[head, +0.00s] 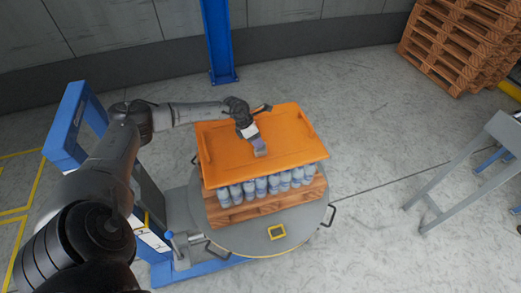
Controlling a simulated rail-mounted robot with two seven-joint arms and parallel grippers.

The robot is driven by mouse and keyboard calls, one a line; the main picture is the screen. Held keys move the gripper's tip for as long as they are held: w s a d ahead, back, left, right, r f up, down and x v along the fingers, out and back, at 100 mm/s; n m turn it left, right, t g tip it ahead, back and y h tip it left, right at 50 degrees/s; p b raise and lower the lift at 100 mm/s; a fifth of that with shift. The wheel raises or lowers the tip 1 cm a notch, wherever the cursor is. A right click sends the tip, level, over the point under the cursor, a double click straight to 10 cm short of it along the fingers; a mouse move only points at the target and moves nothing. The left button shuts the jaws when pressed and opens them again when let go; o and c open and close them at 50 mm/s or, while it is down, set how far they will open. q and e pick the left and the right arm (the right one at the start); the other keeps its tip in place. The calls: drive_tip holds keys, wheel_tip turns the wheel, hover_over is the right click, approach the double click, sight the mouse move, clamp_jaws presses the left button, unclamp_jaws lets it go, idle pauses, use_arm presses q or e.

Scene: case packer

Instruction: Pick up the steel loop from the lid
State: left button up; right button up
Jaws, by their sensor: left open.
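An orange lid (285,155) lies on top of several grey-blue bottles or cans (262,186) standing on a wooden pallet (268,207). My left gripper (261,152) is over the middle of the lid, pointing down, with its fingers close to the lid surface. It is open, and no held object shows in it. I cannot make out the steel loop on the lid; it may be hidden by the gripper or too small to tell. Whether the fingertips touch anything is unclear. My right gripper is not in view.
The pallet stands on a round grey turntable (300,232) with handles at its rim and a yellow square mark. A blue post (218,40) stands behind. Stacked pallets (462,45) are at the back right, a grey table (505,130) at the right. The floor between is clear.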

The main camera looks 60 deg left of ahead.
use_arm(q)
drive_tip(key=shift+x, duration=1.3)
drive_tip(key=shift+c, duration=0.4)
clamp_jaws()
